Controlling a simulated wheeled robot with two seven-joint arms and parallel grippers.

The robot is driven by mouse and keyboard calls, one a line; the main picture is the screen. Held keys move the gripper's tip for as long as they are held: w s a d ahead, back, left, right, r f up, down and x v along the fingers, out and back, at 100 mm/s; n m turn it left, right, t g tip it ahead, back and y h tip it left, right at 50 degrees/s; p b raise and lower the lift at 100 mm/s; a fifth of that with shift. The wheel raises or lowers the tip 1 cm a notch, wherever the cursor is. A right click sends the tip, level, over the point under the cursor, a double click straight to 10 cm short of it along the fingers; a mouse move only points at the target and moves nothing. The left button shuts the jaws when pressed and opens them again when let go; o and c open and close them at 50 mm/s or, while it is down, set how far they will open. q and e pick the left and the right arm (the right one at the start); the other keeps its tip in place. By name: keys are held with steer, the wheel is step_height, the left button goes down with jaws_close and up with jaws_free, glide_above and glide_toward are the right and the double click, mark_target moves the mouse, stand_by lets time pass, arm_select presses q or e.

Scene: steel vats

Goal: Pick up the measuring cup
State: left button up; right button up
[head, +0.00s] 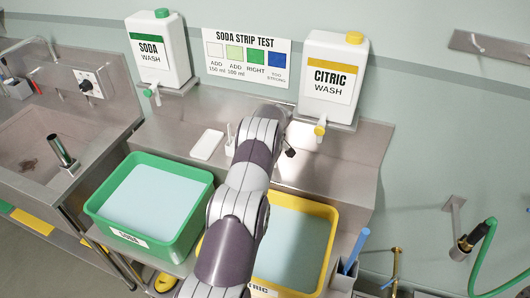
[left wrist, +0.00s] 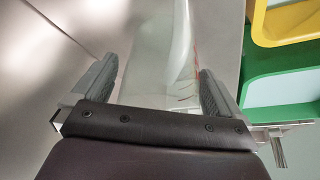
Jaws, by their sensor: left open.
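The measuring cup (left wrist: 160,65) looks like a clear, see-through vessel with thin red marks on its right side in the left wrist view. It stands between the two fingers of my left gripper (left wrist: 158,70), which is open; I cannot tell whether either finger touches it. In the head view my arm reaches up the middle to the steel ledge. It hides the cup and most of the gripper there. My right gripper is in neither view.
A green tub (head: 99,205) and a yellow tub (head: 329,218) hold pale liquid on either side of my arm. The soda wash jug (head: 158,50) and citric wash jug (head: 332,80) stand behind. A small white dish (head: 207,145) lies left of my arm.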

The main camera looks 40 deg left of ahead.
arm_select(q)
steer(key=shift+d+r, duration=0.1)
steer(key=shift+s+d+r, duration=0.1)
steer(key=shift+d+r, duration=0.05)
steer(key=shift+c, duration=0.9)
steer(key=c, duration=0.8)
steer(key=shift+c, duration=0.2)
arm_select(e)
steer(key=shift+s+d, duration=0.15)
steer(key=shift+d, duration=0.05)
